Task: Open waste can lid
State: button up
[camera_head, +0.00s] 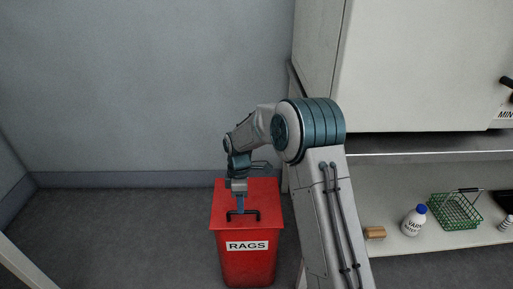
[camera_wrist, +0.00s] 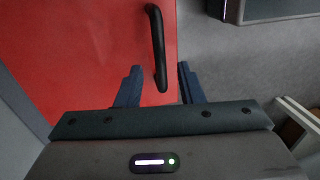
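A black bar handle (camera_head: 252,216) lies along the lid's front part. My gripper (camera_head: 240,208) points down at the lid, close to the handle. In the wrist view the handle (camera_wrist: 157,50) runs up and down, its lower end between the two blue fingers of my gripper (camera_wrist: 158,85). The fingers are apart with gaps on both sides of the handle. Contact with the lid cannot be told.
A shelf to the right holds a white bottle with a blue cap (camera_head: 414,220), a green wire basket (camera_head: 455,211) and a small brown block (camera_head: 374,233). The floor left of the can is clear.

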notch_tip(320, 180, up, 12)
jog(key=w+r+p, duration=0.1)
jog(key=w+p, duration=0.1)
jog(key=p, duration=0.1)
jog(key=s+d+r+m+p, duration=0.2)
jog(key=r+p, duration=0.1)
jog(key=r, duration=0.3)
jog(key=s+d+r+m+t+p, duration=0.1)
jog(key=s+d+r+m+p, duration=0.1)
jog(key=r, duration=0.5)
jog(key=shift+s+d+p, duration=0.55)
jog(key=shift+s+p, duration=0.15)
jog(key=shift+p, duration=0.4)
